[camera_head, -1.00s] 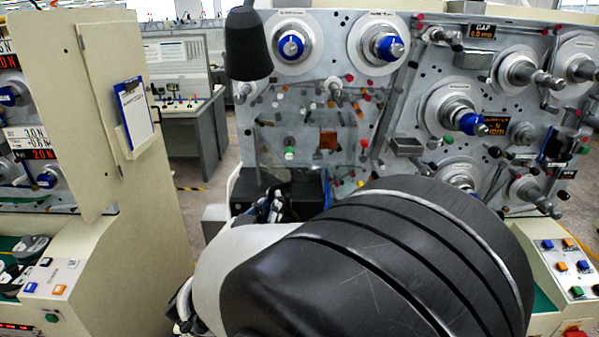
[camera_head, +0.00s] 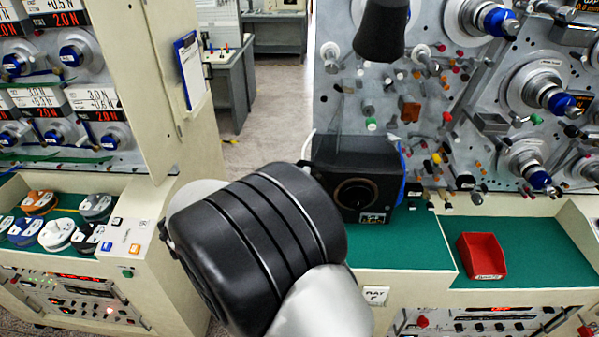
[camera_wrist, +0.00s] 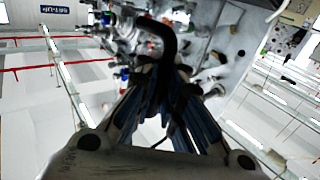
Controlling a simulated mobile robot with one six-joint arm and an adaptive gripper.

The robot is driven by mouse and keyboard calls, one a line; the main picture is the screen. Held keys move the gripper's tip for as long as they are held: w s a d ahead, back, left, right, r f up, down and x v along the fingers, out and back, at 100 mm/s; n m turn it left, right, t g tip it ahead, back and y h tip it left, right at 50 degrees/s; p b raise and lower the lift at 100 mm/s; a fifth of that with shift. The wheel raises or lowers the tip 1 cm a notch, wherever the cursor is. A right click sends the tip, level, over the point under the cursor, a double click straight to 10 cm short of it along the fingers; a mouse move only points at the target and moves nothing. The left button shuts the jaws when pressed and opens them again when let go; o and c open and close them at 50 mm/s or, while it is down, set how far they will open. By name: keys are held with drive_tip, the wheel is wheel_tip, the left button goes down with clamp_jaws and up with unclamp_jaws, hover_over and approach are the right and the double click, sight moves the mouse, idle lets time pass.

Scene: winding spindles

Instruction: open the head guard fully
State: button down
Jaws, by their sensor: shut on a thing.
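My gripper (camera_wrist: 165,108) shows in the wrist view, its fingers closed around the lower end of a black bent bar (camera_wrist: 162,38). The bar looks like a handle, but I cannot tell whether it belongs to the head guard. The head guard cannot be made out for certain in either view. In the head view my arm's black and white links fill the lower middle and my gripper does not show. Behind them stands a black box (camera_head: 358,193) with a round dial, at the foot of the grey spindle panel (camera_head: 345,95).
A red bin (camera_head: 482,257) sits on the green shelf (camera_head: 410,243) at right. A cream cabinet (camera_head: 150,60) with a clipboard (camera_head: 190,70) stands close at left. A dark cone (camera_head: 382,30) hangs at the top. Open floor (camera_head: 262,100) shows between the machines.

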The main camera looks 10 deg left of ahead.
drive_tip(key=shift+a, duration=0.2)
drive_tip(key=c, duration=1.7)
unclamp_jaws()
drive_tip(key=shift+s+a, duration=0.1)
drive_tip(key=shift+a, duration=0.15)
drive_tip(key=shift+d, duration=0.1)
drive_tip(key=v, duration=1.2)
